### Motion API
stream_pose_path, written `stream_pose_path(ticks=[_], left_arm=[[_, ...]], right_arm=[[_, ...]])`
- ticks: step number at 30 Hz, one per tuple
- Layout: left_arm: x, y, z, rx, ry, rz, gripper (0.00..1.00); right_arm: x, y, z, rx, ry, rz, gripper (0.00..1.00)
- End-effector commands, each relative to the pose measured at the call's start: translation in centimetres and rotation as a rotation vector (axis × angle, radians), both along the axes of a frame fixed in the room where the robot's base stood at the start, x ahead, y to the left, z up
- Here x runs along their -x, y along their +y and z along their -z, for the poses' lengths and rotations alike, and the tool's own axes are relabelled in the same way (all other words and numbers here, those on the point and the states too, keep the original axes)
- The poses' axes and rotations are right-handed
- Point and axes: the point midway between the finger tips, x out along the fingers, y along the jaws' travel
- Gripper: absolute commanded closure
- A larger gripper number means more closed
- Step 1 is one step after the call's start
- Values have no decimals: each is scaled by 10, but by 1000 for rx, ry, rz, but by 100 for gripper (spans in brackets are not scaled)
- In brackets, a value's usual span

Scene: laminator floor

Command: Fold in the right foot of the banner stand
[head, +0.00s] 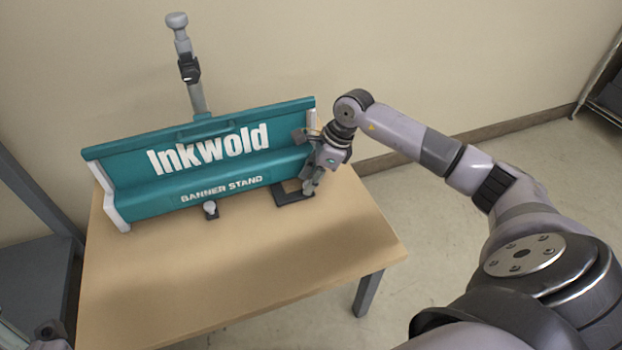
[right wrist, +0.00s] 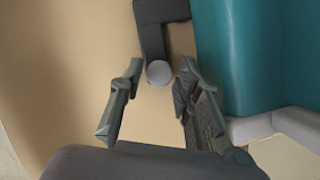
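The teal banner stand (head: 215,160) lies along the back of the wooden table. Its right foot (head: 293,197) is a dark bar standing out from the front at the right end. In the right wrist view this foot (right wrist: 154,38) ends near a round light grey knob (right wrist: 159,73). My right gripper (head: 309,189) is down at the foot, by the stand's right end. In the right wrist view its fingers (right wrist: 158,82) are apart, one on each side of the knob, with gaps visible.
A second small dark foot with a light knob (head: 210,209) shows at the stand's lower front. A grey pole (head: 189,68) rises behind the stand. The table's front (head: 240,265) is bare. A grey frame (head: 38,200) stands at the left.

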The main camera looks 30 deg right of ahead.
Motion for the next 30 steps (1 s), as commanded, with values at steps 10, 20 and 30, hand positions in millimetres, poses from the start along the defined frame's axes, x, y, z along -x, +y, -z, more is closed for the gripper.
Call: stream_pose_path(ticks=[10, 20, 30], left_arm=[[0, 0, 0, -1, 1, -1, 100], [0, 0, 0, -1, 1, -1, 100], [-1, 0, 0, -1, 3, -1, 100]], right_arm=[[0, 0, 0, 0, 0, 0, 89], [0, 0, -1, 0, 0, 0, 100], [0, 0, -1, 0, 0, 1, 100]])
